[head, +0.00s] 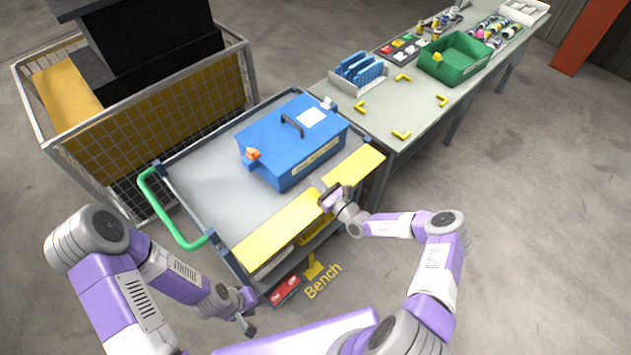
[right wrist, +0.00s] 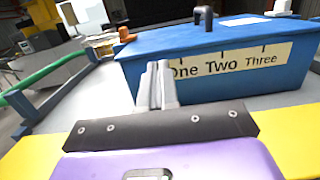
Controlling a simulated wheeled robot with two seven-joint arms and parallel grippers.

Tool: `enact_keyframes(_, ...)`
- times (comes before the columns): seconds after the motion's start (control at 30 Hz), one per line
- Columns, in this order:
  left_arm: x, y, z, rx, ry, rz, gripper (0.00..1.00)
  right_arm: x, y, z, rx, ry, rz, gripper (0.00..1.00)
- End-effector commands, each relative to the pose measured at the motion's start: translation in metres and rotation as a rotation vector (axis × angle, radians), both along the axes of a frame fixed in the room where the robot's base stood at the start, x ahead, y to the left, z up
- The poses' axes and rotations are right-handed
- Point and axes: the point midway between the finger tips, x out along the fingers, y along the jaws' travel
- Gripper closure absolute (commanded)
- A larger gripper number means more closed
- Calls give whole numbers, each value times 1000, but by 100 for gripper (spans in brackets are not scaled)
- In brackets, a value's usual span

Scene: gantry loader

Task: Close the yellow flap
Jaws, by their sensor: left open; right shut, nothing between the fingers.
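The yellow flap (head: 275,229) is a long strip along the near side of the trolley (head: 196,193). It looks roughly flat, but its exact tilt is hard to tell. My right gripper (head: 325,189) is shut and empty over the middle of the flap and hides part of it. In the right wrist view its fingers (right wrist: 157,85) are together and point toward the blue box; the flap (right wrist: 292,139) shows on both sides of the gripper. Contact with the flap cannot be told. My left gripper (head: 248,315) is open, low and in front of the trolley, away from the flap.
A blue lidded box (head: 290,145) with an orange latch (head: 253,154) stands on the trolley just behind the flap. A green handle (head: 165,212) sticks out at left. A mesh cage (head: 210,91) is behind; a bench (head: 428,108) with a green bin (head: 455,67) is at right.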

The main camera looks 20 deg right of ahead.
Motion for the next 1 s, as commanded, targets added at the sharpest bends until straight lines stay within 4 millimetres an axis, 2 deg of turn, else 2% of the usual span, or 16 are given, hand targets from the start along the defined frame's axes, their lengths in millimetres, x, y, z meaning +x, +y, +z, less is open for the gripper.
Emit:
enact_keyframes(0.3, 0, 0, 0, 0, 0, 0, 59, -4, -2, -1, 0, 0, 0, 100)
enact_keyframes(0.7, 0, 0, -5, 0, 0, 0, 59, -56, -31, -8, 0, 1, -2, 100)
enact_keyframes(0.9, 0, 0, -6, 0, 0, 0, 59, -66, -36, -9, 0, 0, 0, 100)
enact_keyframes(1.0, 0, 0, -8, 0, 0, 0, 59, -69, -28, -11, -10, 4, 27, 100)
